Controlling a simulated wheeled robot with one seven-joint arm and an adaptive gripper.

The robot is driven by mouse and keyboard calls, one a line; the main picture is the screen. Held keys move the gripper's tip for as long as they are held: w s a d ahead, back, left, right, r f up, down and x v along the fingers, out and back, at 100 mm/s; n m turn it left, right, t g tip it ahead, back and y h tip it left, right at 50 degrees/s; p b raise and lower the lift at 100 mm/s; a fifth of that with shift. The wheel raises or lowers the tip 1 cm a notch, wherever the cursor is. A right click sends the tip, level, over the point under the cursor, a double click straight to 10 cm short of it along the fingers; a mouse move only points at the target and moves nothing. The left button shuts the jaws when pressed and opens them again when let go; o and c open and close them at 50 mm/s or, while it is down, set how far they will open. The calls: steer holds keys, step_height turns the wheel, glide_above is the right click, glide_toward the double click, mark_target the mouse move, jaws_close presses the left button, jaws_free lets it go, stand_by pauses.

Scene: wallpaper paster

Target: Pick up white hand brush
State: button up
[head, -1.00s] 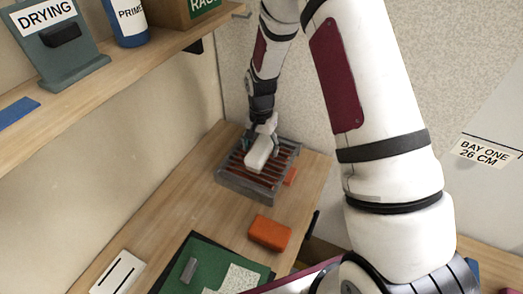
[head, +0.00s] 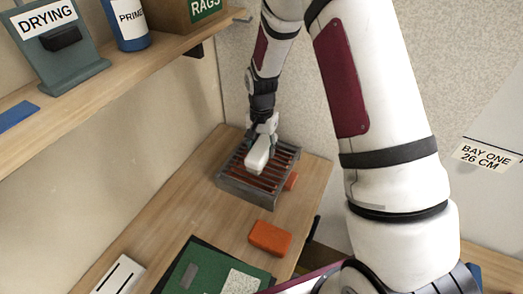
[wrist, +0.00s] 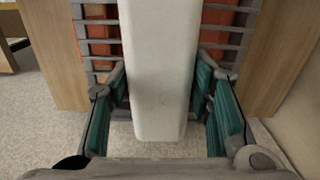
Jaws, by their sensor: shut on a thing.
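The white hand brush (head: 259,154) is over the grey slatted rack (head: 237,182) at the back of the workbench. My gripper (head: 262,128) is shut on the brush near its far end. In the wrist view the brush (wrist: 160,65) runs up the middle between the teal pads of my gripper (wrist: 165,100), with the rack slats (wrist: 100,45) behind it. I cannot tell how far the brush is above the slats. Its underside is hidden.
An orange block (head: 269,238) and a green mat (head: 205,270) lie on the wooden bench (head: 180,210). A shelf (head: 110,85) with a blue bottle (head: 128,22) and a rags box (head: 185,14) runs along the left wall. Bare bench lies left of the rack.

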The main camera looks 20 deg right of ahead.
steer(key=shift+s+r, duration=0.2)
steer(key=shift+r, duration=0.35)
steer(key=shift+s+r, duration=0.2)
steer(key=shift+r, duration=0.3)
steer(key=s+d+r, duration=0.1)
steer(key=s, duration=1.4)
steer(key=shift+r, duration=0.2)
steer(key=shift+s, duration=0.1)
